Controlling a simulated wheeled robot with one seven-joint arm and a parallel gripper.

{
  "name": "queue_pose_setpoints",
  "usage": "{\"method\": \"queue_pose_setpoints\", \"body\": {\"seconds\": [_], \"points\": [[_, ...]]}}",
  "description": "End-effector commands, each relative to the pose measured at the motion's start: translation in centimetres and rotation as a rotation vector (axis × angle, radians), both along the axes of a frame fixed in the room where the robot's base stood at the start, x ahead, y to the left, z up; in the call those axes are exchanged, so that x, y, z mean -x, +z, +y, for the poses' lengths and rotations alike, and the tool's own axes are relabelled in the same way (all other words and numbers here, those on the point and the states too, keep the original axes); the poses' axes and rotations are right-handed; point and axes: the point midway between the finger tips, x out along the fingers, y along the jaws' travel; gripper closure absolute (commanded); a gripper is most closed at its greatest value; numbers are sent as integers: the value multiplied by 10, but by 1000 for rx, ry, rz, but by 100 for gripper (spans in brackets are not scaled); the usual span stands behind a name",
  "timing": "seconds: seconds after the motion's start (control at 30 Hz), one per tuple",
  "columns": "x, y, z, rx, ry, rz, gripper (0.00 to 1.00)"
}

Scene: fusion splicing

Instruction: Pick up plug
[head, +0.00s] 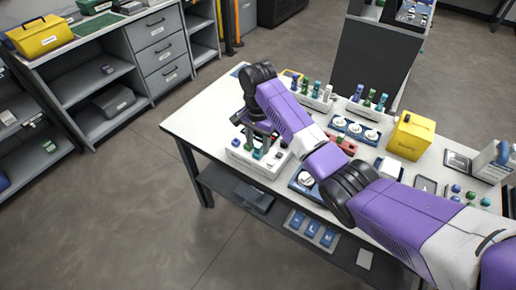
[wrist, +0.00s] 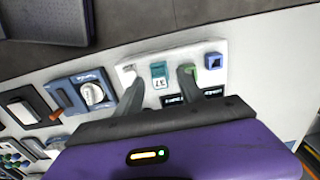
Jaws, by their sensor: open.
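Several small plugs stand in a white holder block (head: 262,160) near the table's left front edge.
Blue trays with white round parts (head: 355,132) lie on the table (head: 212,117). Other plug racks (head: 312,95) stand at the back, beside a yellow box (head: 410,136). A blue tray with a white spool (wrist: 94,93) sits close to the holder. The table's left corner is clear.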

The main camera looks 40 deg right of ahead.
Motion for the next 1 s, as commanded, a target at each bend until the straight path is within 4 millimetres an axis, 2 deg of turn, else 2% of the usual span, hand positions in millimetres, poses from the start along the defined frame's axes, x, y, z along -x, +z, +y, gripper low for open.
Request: {"method": "queue_pose_setpoints", "body": {"seconds": [0.13, 0.37, 0.47, 0.6, 0.63, 1.0], "points": [[1, -13, 0, -1, -1, 0, 55], [1, -15, 0, 0, -1, -1, 55], [1, -15, 0, 0, -1, -1, 70], [1, -15, 0, 0, -1, -1, 98], [1, -15, 0, 0, -1, -1, 100], [0, -11, 0, -1, 0, -2, 100]]}}
